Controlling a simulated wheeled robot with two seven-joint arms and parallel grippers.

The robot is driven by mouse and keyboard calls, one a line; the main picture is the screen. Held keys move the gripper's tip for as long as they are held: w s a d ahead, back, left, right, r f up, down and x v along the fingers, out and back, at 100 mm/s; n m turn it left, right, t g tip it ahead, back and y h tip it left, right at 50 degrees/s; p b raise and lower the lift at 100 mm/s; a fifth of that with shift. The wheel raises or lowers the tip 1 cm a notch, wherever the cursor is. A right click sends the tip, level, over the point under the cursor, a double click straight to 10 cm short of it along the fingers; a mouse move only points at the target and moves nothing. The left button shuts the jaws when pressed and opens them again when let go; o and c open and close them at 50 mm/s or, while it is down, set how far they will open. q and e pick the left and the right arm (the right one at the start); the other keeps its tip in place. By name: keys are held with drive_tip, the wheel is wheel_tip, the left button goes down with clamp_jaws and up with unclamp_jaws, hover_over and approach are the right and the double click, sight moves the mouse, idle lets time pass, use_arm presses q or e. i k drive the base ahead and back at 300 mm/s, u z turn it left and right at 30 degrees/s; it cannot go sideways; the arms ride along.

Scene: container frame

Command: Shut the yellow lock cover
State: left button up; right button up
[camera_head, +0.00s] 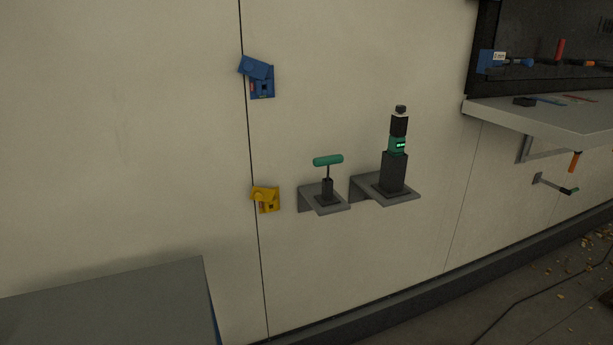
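A small yellow lock box (270,205) is mounted on the pale wall, just right of a dark vertical seam. Its yellow cover (264,192) stands raised at the top and tilts outward, so the front with dark details shows below it. The cover looks open. Neither of my grippers is in the head view.
A similar blue box (262,87) with its cover (256,68) raised is higher on the wall. Right of the yellow box, small shelves hold a green-handled tool (328,161) and a dark device (395,170). A grey surface (110,305) fills the lower left.

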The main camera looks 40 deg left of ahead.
sight(258, 193)
drive_tip(key=i, duration=0.55)
drive_tip(key=u, duration=2.1)
drive_tip(key=i, duration=0.5)
drive_tip(key=z, duration=0.15)
